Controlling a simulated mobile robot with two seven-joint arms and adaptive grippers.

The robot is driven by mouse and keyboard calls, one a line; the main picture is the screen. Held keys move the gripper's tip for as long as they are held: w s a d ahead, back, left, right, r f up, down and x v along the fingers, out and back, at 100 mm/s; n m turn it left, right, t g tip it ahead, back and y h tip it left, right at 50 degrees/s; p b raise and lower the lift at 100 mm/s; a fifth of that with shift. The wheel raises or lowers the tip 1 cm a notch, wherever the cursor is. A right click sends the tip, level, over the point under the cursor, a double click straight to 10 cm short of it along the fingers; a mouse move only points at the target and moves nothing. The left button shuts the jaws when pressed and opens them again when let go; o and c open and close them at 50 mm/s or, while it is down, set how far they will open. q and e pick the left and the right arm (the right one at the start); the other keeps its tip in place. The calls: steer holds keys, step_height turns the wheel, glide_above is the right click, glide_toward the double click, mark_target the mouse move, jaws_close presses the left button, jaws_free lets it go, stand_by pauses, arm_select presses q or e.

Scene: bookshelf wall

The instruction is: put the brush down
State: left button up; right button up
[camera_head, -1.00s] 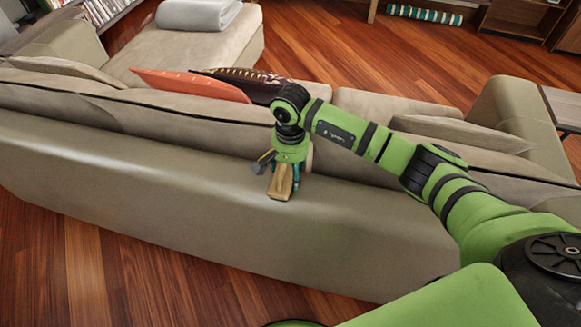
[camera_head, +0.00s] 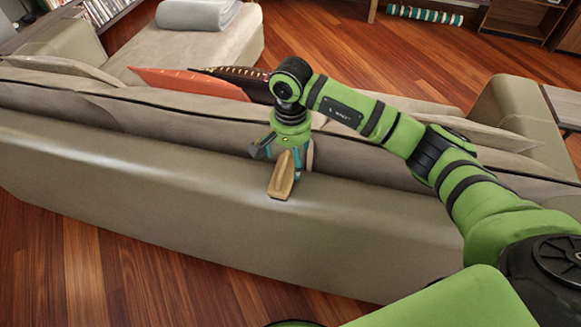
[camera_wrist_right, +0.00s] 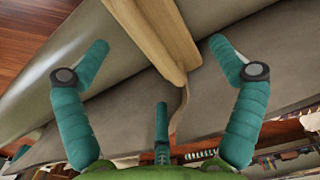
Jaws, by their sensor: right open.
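The wooden brush (camera_head: 282,177) rests on top of the sofa's back (camera_head: 215,165), its tan body pointing toward me. My right gripper (camera_head: 284,154) is just above and behind it, with its teal fingers spread. In the right wrist view the brush (camera_wrist_right: 160,35) lies between the open fingers of the gripper (camera_wrist_right: 159,46), with a gap on both sides. The brush's far part is partly hidden by the gripper in the head view. My left gripper is not in view.
The beige sofa has an orange cushion (camera_head: 190,82) and a dark patterned cushion (camera_head: 243,76) behind its back. A folded grey blanket (camera_head: 197,14) lies on the far seat. Bare wooden floor (camera_head: 330,40) shows beyond the sofa and in front of it.

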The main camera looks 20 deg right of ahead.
mark_target(291, 166)
step_height(291, 166, up, 7)
steer(key=b, duration=0.1)
steer(key=shift+r+b, duration=0.2)
steer(key=shift+b, duration=0.1)
